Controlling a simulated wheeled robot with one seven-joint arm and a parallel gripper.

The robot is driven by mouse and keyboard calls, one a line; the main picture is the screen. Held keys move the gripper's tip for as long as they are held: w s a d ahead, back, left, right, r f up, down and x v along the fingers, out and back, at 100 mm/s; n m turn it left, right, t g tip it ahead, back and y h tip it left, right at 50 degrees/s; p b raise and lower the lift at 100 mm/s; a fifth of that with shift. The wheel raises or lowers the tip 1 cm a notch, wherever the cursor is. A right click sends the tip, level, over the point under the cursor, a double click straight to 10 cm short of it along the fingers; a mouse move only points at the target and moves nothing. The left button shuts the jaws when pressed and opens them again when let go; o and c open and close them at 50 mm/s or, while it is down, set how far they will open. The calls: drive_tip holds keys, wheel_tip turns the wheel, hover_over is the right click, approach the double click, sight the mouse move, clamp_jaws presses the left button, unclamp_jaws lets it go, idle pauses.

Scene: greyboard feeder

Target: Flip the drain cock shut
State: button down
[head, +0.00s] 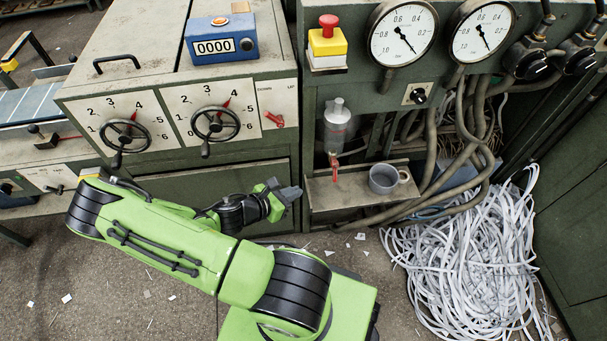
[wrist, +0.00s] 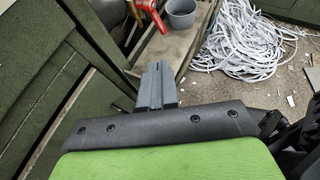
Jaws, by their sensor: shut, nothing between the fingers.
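The drain cock (head: 334,165) is a small red lever under a clear cylindrical bowl (head: 337,125) on the green machine's front. Its handle hangs down in the head view. It also shows as a red lever (wrist: 152,14) at the top of the wrist view. My gripper (head: 291,193) is shut and empty, to the left of the cock and lower in the head view, apart from it. In the wrist view the grey fingers (wrist: 158,80) lie together and point towards the shelf below the cock.
A grey mug (head: 384,179) stands on the small shelf (head: 335,193) right of the cock. Hoses (head: 470,150) hang behind it. A heap of paper strips (head: 465,265) covers the floor at right. Another red lever (head: 274,120) sits on the left panel.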

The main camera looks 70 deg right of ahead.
drive_tip(key=b, duration=0.4)
approach(334, 171)
drive_tip(key=s+d+f, duration=0.3)
drive_tip(key=d+f, duration=0.1)
drive_tip(key=f, duration=0.1)
drive_tip(key=shift+d, duration=0.2)
